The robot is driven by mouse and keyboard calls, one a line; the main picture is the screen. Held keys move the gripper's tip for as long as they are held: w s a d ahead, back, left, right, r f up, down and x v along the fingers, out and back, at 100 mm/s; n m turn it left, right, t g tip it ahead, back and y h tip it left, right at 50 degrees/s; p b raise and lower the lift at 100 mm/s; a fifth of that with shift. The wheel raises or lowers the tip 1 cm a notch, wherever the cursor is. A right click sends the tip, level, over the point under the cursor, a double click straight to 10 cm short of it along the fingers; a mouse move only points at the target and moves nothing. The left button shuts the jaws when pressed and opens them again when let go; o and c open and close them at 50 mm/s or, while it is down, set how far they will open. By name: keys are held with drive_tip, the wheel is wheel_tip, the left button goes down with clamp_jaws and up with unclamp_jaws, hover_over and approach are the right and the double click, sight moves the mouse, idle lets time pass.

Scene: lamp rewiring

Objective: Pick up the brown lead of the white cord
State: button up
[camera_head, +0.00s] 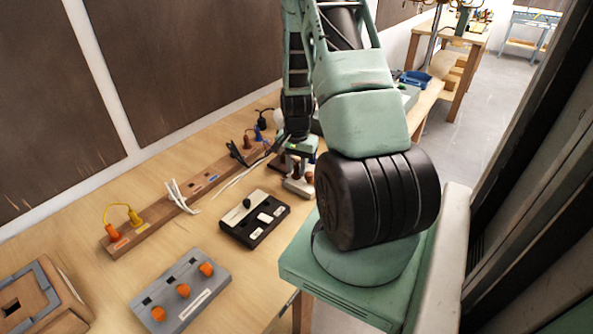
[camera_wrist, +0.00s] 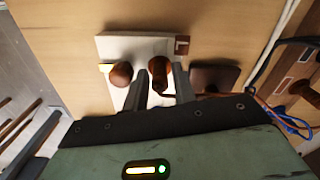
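My gripper (camera_head: 298,150) points down over the far part of the workbench. In the wrist view its two fingers (camera_wrist: 160,76) are apart, and a brown round knob on a pale block (camera_wrist: 112,45) shows between them. I cannot tell whether the fingers touch the knob. The white cord (camera_wrist: 274,42) runs along the right side of the wrist view, clear of the fingers. A thin brown-orange wire (camera_wrist: 263,101) and a blue wire (camera_wrist: 290,126) lie near its lower end; whether the brown one belongs to the white cord is unclear. In the head view the white cord (camera_head: 238,181) lies beside the wooden strip.
A wooden strip (camera_head: 157,226) with plugs and wires runs along the bench. A black-and-white block (camera_head: 254,218) and a grey box with orange knobs (camera_head: 190,284) stand in front. A dark brown block (camera_wrist: 214,78) sits right of the fingers.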

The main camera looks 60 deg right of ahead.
clamp_jaws()
